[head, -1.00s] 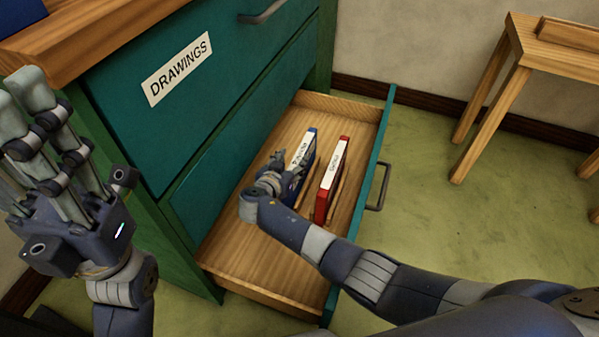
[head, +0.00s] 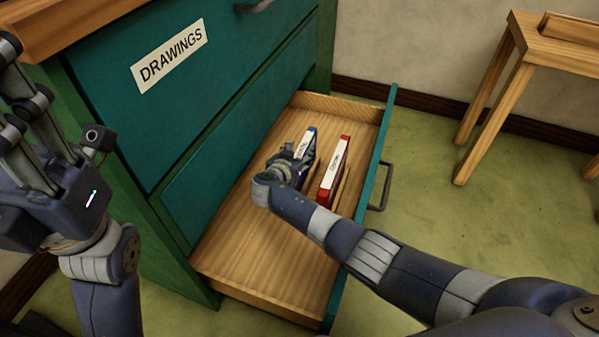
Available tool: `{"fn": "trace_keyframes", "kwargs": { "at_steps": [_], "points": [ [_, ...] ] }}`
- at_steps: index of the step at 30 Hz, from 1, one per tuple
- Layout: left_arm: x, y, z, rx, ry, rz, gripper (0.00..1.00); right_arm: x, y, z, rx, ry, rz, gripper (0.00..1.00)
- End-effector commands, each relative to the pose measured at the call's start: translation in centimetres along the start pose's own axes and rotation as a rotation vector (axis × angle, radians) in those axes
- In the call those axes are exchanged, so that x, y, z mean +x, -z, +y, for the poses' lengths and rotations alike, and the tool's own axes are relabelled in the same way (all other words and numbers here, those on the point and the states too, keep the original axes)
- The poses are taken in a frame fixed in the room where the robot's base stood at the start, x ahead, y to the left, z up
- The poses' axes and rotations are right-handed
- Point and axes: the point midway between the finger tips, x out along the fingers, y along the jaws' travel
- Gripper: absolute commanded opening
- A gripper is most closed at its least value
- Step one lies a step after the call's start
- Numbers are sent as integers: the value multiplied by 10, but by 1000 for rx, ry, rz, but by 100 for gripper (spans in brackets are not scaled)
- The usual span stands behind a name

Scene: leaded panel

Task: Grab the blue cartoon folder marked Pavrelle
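The blue folder (head: 308,143) stands on edge in the open bottom drawer, with a white label strip along its top; the lettering is too small to read. My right gripper (head: 297,163) is down in the drawer at the near end of the blue folder and covers part of it. Its fingers are small and partly hidden by the wrist, so I cannot tell whether they are closed on the folder. My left gripper (head: 22,120) is raised at the left edge, away from the drawer, its fingers apart and empty, partly cut off by the frame.
A red folder (head: 334,170) with a white label stands just right of the blue one. The wooden drawer (head: 250,262) has a teal front with a handle (head: 379,186). The green cabinet (head: 140,125) bears a DRAWINGS label (head: 169,55). A wooden table (head: 520,70) stands at right.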

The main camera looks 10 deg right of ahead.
Motion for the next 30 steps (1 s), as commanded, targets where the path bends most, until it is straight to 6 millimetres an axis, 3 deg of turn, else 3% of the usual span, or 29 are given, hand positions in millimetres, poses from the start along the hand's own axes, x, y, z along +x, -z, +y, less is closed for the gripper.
{"fn": "trace_keyframes", "kwargs": {
  "at_steps": [1,4,5,20,30],
  "points": [
    [0,0,0,0,0,0,40,0,0,0,0,0,0,26],
    [0,0,0,0,0,0,40,0,0,0,0,0,0,3],
    [0,0,0,0,0,0,40,0,0,0,0,0,0,0],
    [3,1,0,-1,0,4,40,-2,6,-1,2,1,3,0],
    [-9,-7,-3,-9,25,-72,40,-17,40,-1,2,2,2,0]
  ]
}}
